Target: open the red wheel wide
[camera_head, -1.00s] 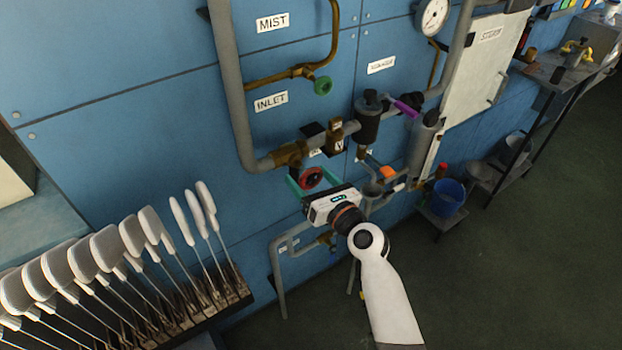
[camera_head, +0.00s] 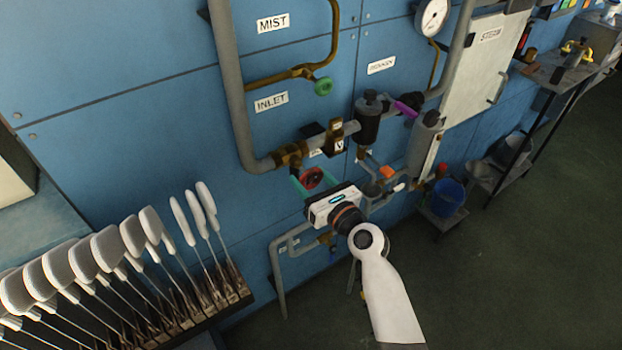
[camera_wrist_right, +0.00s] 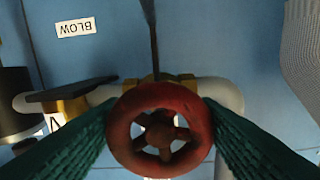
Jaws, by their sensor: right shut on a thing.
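The red wheel (camera_head: 311,178) sits on the brass valve of the grey inlet pipe, low on the blue wall. In the right wrist view the red wheel (camera_wrist_right: 158,129) fills the lower middle, with its spokes showing. My right gripper (camera_head: 312,182) is at the wheel, its green fingers on either side of the rim. In the right wrist view both fingers press against the wheel's left and right edges, shut on it. My left gripper is not in view.
A green wheel (camera_head: 323,86) is on the brass pipe above. A grey filter bowl (camera_head: 367,119) and a purple lever (camera_head: 407,106) are to the right. A rack of white sock boards (camera_head: 110,245) stands at lower left. A blue bucket (camera_head: 447,196) is at right.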

